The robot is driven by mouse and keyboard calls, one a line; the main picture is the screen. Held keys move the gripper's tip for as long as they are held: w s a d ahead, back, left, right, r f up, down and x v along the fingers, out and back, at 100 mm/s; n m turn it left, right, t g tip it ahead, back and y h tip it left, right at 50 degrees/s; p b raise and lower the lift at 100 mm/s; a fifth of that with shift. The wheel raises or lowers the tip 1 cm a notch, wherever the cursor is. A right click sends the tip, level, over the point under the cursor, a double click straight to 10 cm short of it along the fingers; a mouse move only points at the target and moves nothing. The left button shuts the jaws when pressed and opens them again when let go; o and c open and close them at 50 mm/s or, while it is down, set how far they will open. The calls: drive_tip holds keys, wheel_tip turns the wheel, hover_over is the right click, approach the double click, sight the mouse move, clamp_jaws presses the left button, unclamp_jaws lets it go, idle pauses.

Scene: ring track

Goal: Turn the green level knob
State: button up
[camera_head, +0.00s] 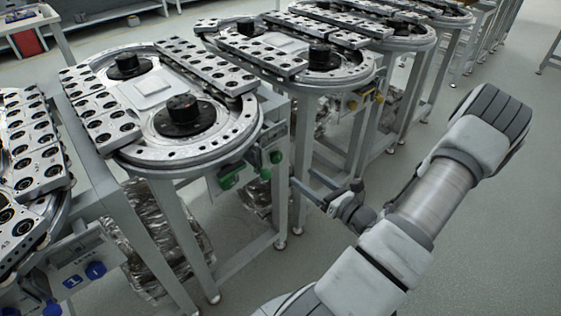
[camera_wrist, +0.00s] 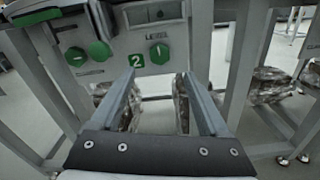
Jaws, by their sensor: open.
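The green level knob (camera_wrist: 159,53) is a round knob on a light grey panel under the word "LEVEL", just right of a green square marked 2 (camera_wrist: 137,60). A green knob that looks like it shows in the head view (camera_head: 276,157), below the second ring track. My gripper (camera_wrist: 158,76) is open and empty in the wrist view. Its two fingers point toward the panel on either side of the knob's line, with the knob apart from them and beyond the tips. In the head view my gripper (camera_head: 313,186) is right of the panel, beside the track's legs.
More green knobs (camera_wrist: 101,52) sit left on the panel. A dark display window (camera_wrist: 154,12) is above the level knob. Table legs (camera_wrist: 245,60) stand to the right. A neighbouring track has yellow controls (camera_head: 352,103); another has blue ones (camera_head: 95,270). Open floor (camera_head: 480,240) lies right.

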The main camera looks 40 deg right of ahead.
sight(279, 158)
drive_tip(key=w, duration=0.3)
drive_tip(key=w+b, duration=0.1)
drive_tip(key=w, duration=0.3)
drive_tip(key=w+a, duration=0.1)
drive_tip(key=w, duration=0.2)
drive_tip(key=shift+w+b, duration=0.35)
drive_tip(key=shift+w, duration=0.05)
clamp_jaws()
